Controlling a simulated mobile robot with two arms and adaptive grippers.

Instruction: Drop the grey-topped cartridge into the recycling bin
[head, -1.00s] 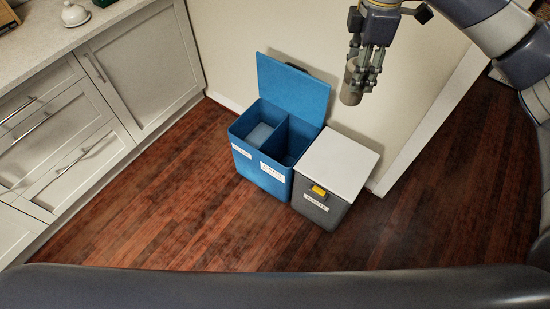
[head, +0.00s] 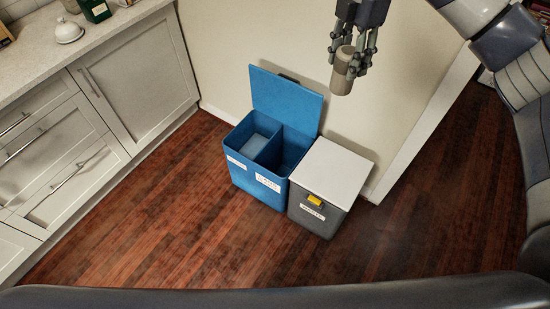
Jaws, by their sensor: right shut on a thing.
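My right gripper (head: 347,58) is shut on the cartridge (head: 342,76), a grey-beige cylinder that hangs upright between the fingers. Its top is partly hidden by the fingers. The gripper is high, in front of the wall, above and to the right of the blue recycling bin (head: 252,186). The bin stands on the floor with its blue lid (head: 286,100) raised against the wall. It has two open compartments side by side, with white labels on the front that I cannot read clearly. My left gripper is not in view.
A grey bin (head: 316,216) with a closed white lid (head: 332,170) and a yellow latch stands against the blue bin's right side. Cabinets with a counter (head: 90,40) are at the left, holding a white lidded dish (head: 68,31) and a dark green container (head: 95,10). The wooden floor in front is clear.

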